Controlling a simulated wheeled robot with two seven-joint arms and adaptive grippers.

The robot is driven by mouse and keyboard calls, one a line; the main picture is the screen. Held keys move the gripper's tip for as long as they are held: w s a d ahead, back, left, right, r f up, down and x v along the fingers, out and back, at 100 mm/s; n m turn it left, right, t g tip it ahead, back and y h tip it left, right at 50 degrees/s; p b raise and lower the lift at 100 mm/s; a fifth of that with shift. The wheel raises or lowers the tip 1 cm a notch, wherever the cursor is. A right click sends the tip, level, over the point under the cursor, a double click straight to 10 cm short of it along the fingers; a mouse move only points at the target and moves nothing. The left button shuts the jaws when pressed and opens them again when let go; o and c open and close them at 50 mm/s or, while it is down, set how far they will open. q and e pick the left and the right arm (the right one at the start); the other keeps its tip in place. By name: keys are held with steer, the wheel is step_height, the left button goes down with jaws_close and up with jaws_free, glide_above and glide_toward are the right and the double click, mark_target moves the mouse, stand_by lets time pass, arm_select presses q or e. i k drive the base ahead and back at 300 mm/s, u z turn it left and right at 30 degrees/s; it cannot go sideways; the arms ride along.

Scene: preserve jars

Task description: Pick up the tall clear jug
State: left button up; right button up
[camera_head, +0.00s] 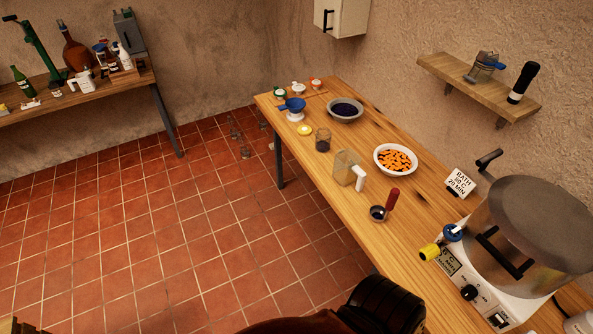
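The tall clear jug (345,167) stands upright on the wooden table (330,205), near the table's left edge. It is see-through, with a white handle on its right side toward me. Neither of my grippers shows in the head view. A dark rounded part of my own body shows at the bottom edge, well apart from the jug.
A bowl of orange pieces (395,159) sits right of the jug, a small glass jar (322,140) behind it. A dark cup (377,213) with a red-handled tool (391,199) stands in front. A large lidded pot (525,235) fills the near right.

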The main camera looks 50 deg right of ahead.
mark_target(347, 164)
steer(key=u, duration=0.1)
steer(key=i, duration=2)
steer(key=z, duration=2.35)
